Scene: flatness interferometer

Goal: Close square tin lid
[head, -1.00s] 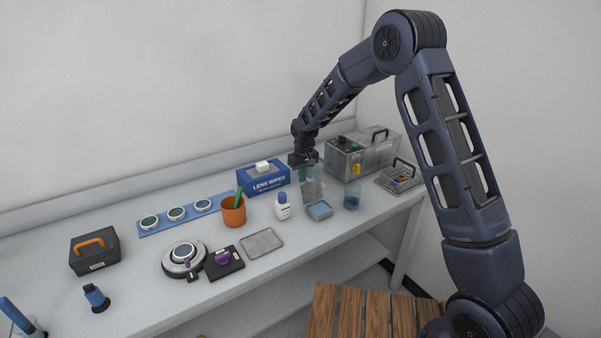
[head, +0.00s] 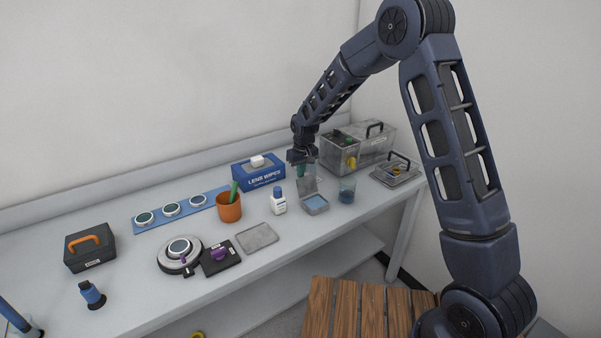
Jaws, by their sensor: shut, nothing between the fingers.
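The square tin (head: 316,205) stands on the bench right of centre, a small grey box with pale blue contents. Its lid (head: 308,186) is open and stands up at the back edge of the tin. My gripper (head: 301,161) is shut and empty, pointing down just above and behind the raised lid. I cannot tell whether the fingertips touch the lid. A green object shows partly behind the lid, below my gripper.
A lens wipes box (head: 259,174) is behind left. A large grey case (head: 372,142) and a tray (head: 397,171) are to the right.

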